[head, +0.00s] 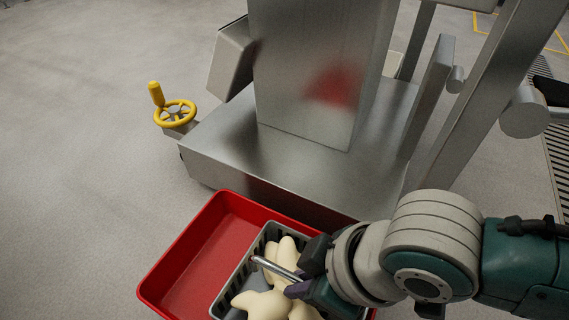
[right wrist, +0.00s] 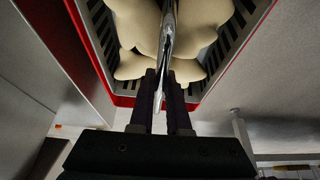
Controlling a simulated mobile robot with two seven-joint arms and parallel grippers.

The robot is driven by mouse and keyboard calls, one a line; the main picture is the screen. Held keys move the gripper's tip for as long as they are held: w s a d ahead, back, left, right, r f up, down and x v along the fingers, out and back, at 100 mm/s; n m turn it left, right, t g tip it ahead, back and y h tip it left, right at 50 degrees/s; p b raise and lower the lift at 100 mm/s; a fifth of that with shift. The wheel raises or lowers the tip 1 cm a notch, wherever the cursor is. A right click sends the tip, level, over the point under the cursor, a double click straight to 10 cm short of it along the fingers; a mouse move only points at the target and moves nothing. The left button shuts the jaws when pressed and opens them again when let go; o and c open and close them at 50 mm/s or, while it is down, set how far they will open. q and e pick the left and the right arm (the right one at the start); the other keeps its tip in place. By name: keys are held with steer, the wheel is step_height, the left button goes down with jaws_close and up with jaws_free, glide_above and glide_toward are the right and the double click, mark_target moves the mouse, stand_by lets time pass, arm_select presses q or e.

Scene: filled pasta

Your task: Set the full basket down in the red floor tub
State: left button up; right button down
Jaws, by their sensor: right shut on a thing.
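The red tub (head: 205,255) lies on the floor at the lower middle of the head view. The grey slotted basket (head: 268,231), holding several pale filled pasta pieces (head: 266,305), is over or inside the tub's right part; I cannot tell whether it touches the bottom. My right gripper (head: 302,283) is shut on the basket's metal handle bar (head: 267,264). In the right wrist view, the fingers (right wrist: 162,98) pinch the bar above the pasta, with the slotted wall (right wrist: 101,27) and red rim around it. My left gripper is not in view.
A steel machine (head: 305,155) with a broad base stands just behind the tub. A yellow handwheel (head: 175,113) sticks out at its left. Steel posts (head: 490,100) rise at the right, near my right arm. The floor (head: 80,200) to the left is clear.

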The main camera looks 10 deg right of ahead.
mark_target(298, 304)
steer(key=shift+s+f+b, duration=0.1)
steer(key=shift+f+b, duration=0.2)
steer(key=shift+f, duration=0.25)
steer(key=shift+f+b, duration=1.7)
steer(key=shift+f, duration=0.3)
steer(key=c, duration=0.9)
jaws_free()
steer(key=p+v, duration=1)
steer(key=v, duration=0.1)
steer(key=shift+s+d+r+p, duration=0.1)
steer(key=shift+d+r+p, duration=0.15)
steer(key=shift+r+p, duration=0.3)
steer(key=s+a+r+m+t, duration=0.1)
steer(key=s+a+r+m, duration=0.15)
steer(key=r, duration=0.55)
steer(key=s+d+r+m+h, duration=0.1)
steer(key=d+m, duration=0.1)
steer(key=d, duration=0.2)
steer(key=s+d+r+m+h, duration=0.1)
steer(key=s+d+r+m, duration=0.1)
steer(key=d, duration=0.2)
steer(key=s+d+r+m+h, duration=0.1)
steer(key=d+m, duration=0.1)
steer(key=d, duration=0.2)
steer(key=shift+s+r+h, duration=0.2)
steer(key=shift+s+h, duration=0.05)
steer(key=shift+h, duration=0.05)
